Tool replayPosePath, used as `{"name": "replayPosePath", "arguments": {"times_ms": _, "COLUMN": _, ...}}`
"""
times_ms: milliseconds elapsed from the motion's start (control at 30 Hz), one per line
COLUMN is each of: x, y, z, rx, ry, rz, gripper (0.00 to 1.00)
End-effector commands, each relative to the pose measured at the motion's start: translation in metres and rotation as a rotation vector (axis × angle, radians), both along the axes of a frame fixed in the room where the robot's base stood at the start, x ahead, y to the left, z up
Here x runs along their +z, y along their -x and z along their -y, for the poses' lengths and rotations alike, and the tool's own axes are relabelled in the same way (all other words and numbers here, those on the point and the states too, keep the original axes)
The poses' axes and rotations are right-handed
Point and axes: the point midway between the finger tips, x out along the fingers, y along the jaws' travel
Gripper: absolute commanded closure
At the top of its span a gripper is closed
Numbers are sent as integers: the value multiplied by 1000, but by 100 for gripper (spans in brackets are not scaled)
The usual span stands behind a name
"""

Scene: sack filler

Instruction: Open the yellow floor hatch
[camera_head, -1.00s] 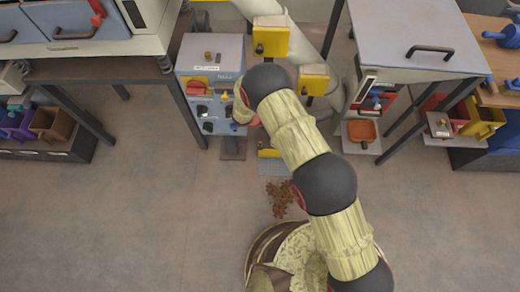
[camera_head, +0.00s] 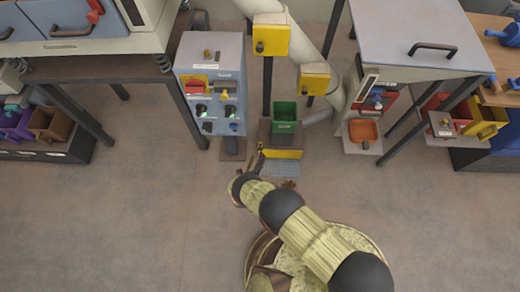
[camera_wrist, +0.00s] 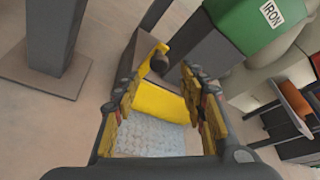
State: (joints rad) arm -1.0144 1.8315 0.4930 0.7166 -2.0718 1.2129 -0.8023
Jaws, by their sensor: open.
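A low yellow panel (camera_head: 283,154) stands behind a grey patterned plate (camera_head: 281,168) on the floor, and I take these for the yellow floor hatch. In the wrist view the yellow panel (camera_wrist: 160,102) shows between my fingers, with the pale patterned plate (camera_wrist: 150,137) in front of it. A dark knob or handle (camera_wrist: 160,63) with a yellow part beside it is at the panel's upper edge. My gripper (camera_wrist: 163,85) is open around the line of sight to the panel, with nothing held. I cannot tell whether a finger touches it. In the head view my gripper (camera_head: 258,162) is at the panel's left end.
A green bin (camera_head: 285,115) labelled IRON stands just behind the hatch. A blue-grey control box (camera_head: 212,60) on a post is at its left. Yellow boxes (camera_head: 271,40) and a pale pipe stand behind. Open floor lies left and right.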

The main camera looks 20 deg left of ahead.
Motion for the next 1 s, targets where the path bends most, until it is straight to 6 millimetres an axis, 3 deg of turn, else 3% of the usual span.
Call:
{"name": "replayPosePath", "arguments": {"times_ms": 500, "x": -21, "y": -65, "z": -1, "rx": 8, "ry": 2, "rz": 4, "gripper": 58}}
{"name": "replayPosePath", "arguments": {"times_ms": 933, "x": -22, "y": -75, "z": -2, "rx": 9, "ry": 2, "rz": 5, "gripper": 58}}
{"name": "replayPosePath", "arguments": {"times_ms": 1000, "x": -22, "y": -75, "z": -2, "rx": 9, "ry": 2, "rz": 5, "gripper": 62}}
